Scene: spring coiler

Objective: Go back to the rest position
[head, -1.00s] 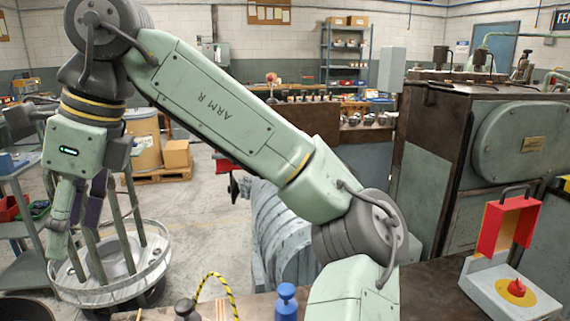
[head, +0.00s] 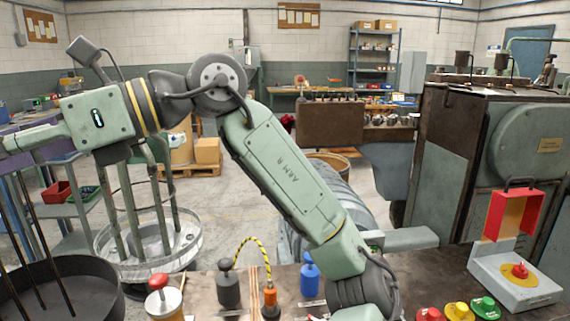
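My arm (head: 290,170) reaches up from the bottom middle and bends over to the left. My gripper (head: 12,143) points left, with its wrist block (head: 97,116) lying nearly level. Its end runs to the left picture edge, so the fingertips are cut off and I cannot tell whether it is open or shut. No object shows clearly in its grasp.
A dark round tray with rods (head: 65,268) is at the lower left. A clear-walled round stand (head: 108,250) is behind it. The bench (head: 410,282) holds a red-knobbed pot (head: 163,298), a blue bottle (head: 309,274), coloured buttons (head: 457,310) and a red-framed switch box (head: 515,285). A large machine (head: 440,150) stands right.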

